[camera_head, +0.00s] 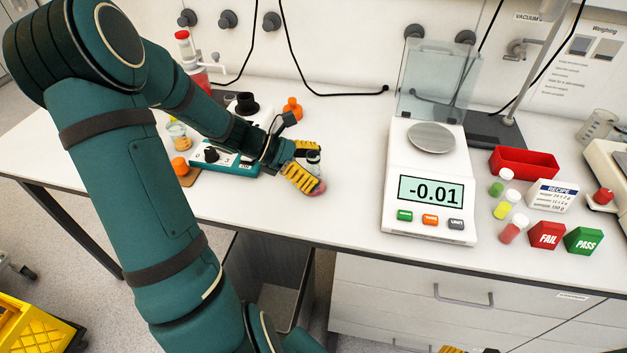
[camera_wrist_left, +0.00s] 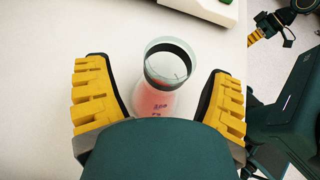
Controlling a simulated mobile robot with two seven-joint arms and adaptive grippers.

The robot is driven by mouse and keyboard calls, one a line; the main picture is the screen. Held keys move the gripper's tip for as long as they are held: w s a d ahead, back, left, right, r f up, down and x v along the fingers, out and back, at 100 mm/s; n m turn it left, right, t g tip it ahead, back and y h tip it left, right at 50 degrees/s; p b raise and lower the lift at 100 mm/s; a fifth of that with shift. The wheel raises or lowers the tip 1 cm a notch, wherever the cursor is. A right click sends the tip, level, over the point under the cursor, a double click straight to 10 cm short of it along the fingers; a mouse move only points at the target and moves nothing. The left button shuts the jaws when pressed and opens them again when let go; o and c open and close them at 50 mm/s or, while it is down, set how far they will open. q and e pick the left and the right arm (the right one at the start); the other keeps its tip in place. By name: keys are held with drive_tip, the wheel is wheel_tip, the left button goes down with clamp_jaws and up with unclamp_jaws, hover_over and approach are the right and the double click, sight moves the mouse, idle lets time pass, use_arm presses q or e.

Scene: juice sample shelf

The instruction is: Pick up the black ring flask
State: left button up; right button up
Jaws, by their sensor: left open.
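The black ring flask (camera_wrist_left: 166,66) is a clear glass flask with a black band round its neck and pink-red contents; it stands upright on the white bench. My left gripper (camera_wrist_left: 160,72) is open, with one yellow finger on each side of the flask and visible gaps between. In the head view the left gripper (camera_head: 318,168) mostly hides the flask (camera_head: 319,188), and only its pinkish lower part and some glass show. At the bottom edge of the head view only a yellow bit of my right gripper (camera_head: 453,350) shows.
A white balance (camera_head: 428,222) reading -0.01 stands right of the left gripper. Several capped vials, a red tray (camera_head: 525,164), and FAIL (camera_head: 546,236) and PASS (camera_head: 584,240) blocks are further right. A teal device (camera_head: 226,157) lies behind the left forearm. Bench between flask and balance is clear.

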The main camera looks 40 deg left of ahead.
use_arm(q)
drive_tip(key=shift+x, duration=0.95)
drive_tip(key=shift+s, duration=0.1)
clamp_jaws()
